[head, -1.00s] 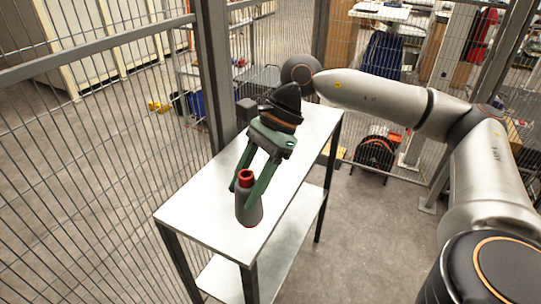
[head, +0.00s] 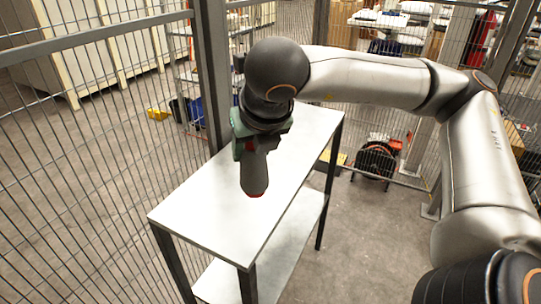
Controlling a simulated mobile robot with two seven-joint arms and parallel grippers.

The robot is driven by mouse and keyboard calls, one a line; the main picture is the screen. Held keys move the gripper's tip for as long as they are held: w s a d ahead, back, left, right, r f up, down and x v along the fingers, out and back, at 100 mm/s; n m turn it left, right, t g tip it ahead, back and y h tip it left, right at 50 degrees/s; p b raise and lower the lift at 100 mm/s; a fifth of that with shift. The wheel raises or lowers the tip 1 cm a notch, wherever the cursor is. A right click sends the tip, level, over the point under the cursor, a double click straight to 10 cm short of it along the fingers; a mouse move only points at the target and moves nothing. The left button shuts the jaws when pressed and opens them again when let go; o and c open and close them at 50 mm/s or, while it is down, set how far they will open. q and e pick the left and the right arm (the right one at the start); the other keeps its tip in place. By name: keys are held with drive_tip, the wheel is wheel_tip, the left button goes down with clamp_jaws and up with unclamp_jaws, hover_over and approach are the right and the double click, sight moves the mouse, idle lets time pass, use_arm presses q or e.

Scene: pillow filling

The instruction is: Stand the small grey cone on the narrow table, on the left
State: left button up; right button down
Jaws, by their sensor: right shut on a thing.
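The small grey cone (head: 255,176) is in the head view, over the near half of the narrow table (head: 213,220). My right gripper (head: 259,148) is above it, pointing down and shut on its upper part. The fingers and wrist hide much of the cone's upper end. A little red shows at the cone's lower edge. I cannot tell whether the cone touches the tabletop or is just above it. My left gripper is out of view.
The visible tabletop around the cone is bare, and a lower shelf (head: 290,255) lies under it. A wire mesh fence with a grey post (head: 211,80) stands along the table's left and far sides. A cable reel (head: 375,160) is on the floor behind.

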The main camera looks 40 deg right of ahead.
drive_tip(key=m, duration=0.1)
drive_tip(key=m+g+h, duration=0.1)
drive_tip(key=m, duration=0.1)
drive_tip(key=d+r+m+h+b, duration=0.1)
drive_tip(key=shift+w, duration=0.3)
drive_tip(key=m, duration=0.1)
drive_tip(key=m+g, duration=0.1)
drive_tip(key=m+h, duration=0.1)
drive_tip(key=shift+w+d+r+m+g+b, duration=0.1)
drive_tip(key=shift+d+r+m+g+b, duration=0.2)
drive_tip(key=shift+r+g, duration=0.1)
drive_tip(key=shift+d+m, duration=0.15)
drive_tip(key=shift+m, duration=0.15)
drive_tip(key=w+d+f, duration=0.1)
drive_tip(key=w+f, duration=0.3)
drive_tip(key=w+d+f, duration=0.2)
drive_tip(key=w+f, duration=0.2)
drive_tip(key=w+d+f+p, duration=0.1)
drive_tip(key=w+f, duration=0.3)
drive_tip(key=w, duration=0.1)
drive_tip(key=shift+w+d+f, duration=0.1)
drive_tip(key=shift+d+f, duration=0.15)
drive_tip(key=shift+d, duration=0.05)
drive_tip(key=shift+f, duration=0.2)
